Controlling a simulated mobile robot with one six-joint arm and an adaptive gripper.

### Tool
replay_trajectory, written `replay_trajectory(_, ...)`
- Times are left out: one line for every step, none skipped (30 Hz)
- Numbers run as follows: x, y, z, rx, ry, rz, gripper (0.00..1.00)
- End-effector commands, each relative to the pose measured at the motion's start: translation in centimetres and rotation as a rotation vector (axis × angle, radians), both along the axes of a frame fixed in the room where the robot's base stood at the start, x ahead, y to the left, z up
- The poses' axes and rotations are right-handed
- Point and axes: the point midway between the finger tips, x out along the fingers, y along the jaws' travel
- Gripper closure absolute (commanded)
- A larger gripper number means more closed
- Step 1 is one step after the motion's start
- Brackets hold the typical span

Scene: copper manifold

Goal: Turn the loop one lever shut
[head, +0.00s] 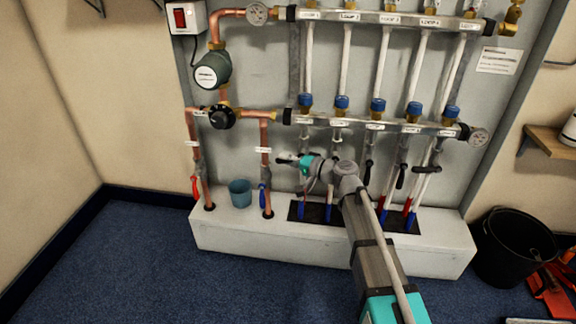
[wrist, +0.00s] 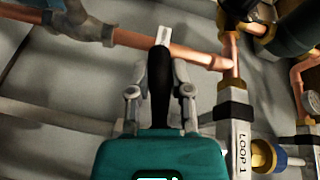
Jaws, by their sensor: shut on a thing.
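The loop one lever (wrist: 160,75) is a black handle that stands upright in the middle of the wrist view, with a pale tip at its far end. My gripper (wrist: 160,95) has one grey finger on each side of the lever and is shut on it. In the head view my gripper (head: 291,158) is at the left end of the lower manifold bar (head: 345,122), just below the bar. There the gripper and wrist hide most of the lever. A "LOOP 1" label (wrist: 242,150) shows on the bar at the right of the wrist view.
Black levers of other loops (head: 402,175) hang to the right of my arm. Copper pipes with a red handle (head: 195,187) and a blue handle (head: 263,195) stand at left. A blue cup (head: 240,192) sits on the white plinth (head: 330,247). A black bucket (head: 515,247) is at right.

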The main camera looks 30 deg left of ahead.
Motion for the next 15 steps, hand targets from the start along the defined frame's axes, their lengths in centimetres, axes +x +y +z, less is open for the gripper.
replay_trajectory(0.70,-0.25,-0.18,0.018,0.007,-0.018,1.00)
replay_trajectory(0.72,-0.27,-0.10,0.028,0.011,-0.019,1.00)
replay_trajectory(0.78,-0.33,-0.04,0.041,0.017,-0.020,1.00)
replay_trajectory(0.83,-0.39,0.03,0.051,0.021,-0.021,1.00)
replay_trajectory(0.87,-0.44,0.09,0.060,0.024,-0.022,1.00)
replay_trajectory(0.94,-0.50,0.16,0.071,0.029,-0.023,1.00)
replay_trajectory(0.96,-0.55,0.22,0.080,0.033,-0.024,1.00)
replay_trajectory(0.98,-0.57,0.27,0.086,0.036,-0.024,1.00)
replay_trajectory(0.97,-0.59,0.33,0.093,0.040,-0.024,1.00)
replay_trajectory(0.97,-0.58,0.39,0.099,0.042,-0.024,1.00)
replay_trajectory(0.93,-0.56,0.44,0.103,0.044,-0.023,1.00)
replay_trajectory(0.89,-0.52,0.49,0.108,0.046,-0.023,1.00)
replay_trajectory(0.84,-0.48,0.51,0.111,0.047,-0.022,1.00)
replay_trajectory(0.78,-0.44,0.54,0.112,0.049,-0.021,1.00)
replay_trajectory(0.70,-0.37,0.58,0.114,0.049,-0.020,1.00)
